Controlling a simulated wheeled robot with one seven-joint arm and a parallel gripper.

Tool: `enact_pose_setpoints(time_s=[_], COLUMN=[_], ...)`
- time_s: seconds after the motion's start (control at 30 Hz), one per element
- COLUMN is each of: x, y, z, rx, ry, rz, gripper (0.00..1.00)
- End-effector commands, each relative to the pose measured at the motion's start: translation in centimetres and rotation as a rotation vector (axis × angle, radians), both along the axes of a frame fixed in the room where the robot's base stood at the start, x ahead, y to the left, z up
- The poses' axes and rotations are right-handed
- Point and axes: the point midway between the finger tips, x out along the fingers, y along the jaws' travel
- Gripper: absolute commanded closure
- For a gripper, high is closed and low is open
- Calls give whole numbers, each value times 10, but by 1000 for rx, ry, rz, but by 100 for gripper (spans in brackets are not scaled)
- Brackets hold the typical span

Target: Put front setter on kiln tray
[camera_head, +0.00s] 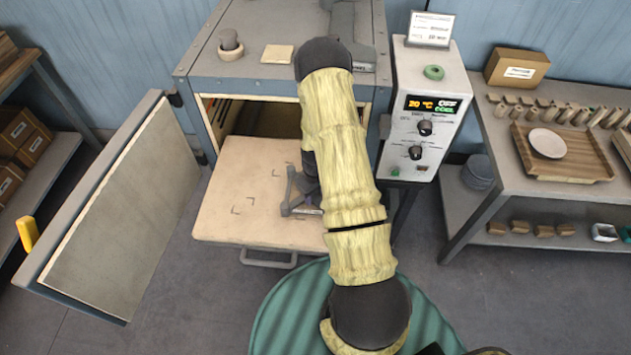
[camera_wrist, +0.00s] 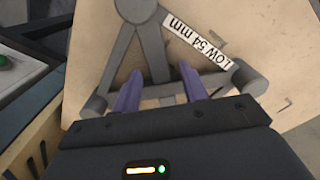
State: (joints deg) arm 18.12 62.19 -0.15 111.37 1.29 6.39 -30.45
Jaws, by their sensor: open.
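A grey three-armed setter (camera_head: 301,196) with a "LOW 54 mm" label sits at the right part of the pale kiln tray (camera_head: 222,222), partly hidden behind my arm. In the wrist view the setter (camera_wrist: 150,50) shows its hub, bars and round ends close up against the tray (camera_wrist: 230,25). My gripper (camera_wrist: 160,83) is open, its two purple fingers extending over the setter's near bar, with one bar showing between the fingertips. I cannot tell whether the fingers touch it. In the head view my arm hides the gripper.
The kiln (camera_head: 280,75) stands open, its door (camera_head: 125,200) swung out left of the tray. A control box (camera_head: 425,110) reading 20 °C stands right. The tray's left part, with corner marks, is clear.

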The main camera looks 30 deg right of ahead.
Motion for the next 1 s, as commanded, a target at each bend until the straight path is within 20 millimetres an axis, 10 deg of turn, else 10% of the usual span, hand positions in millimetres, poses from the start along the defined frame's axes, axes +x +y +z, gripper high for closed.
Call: enact_pose_setpoints(time_s=[1.0], x=[0], y=[0], z=[114], rx=[0], ry=[0], rz=[0], gripper=[57])
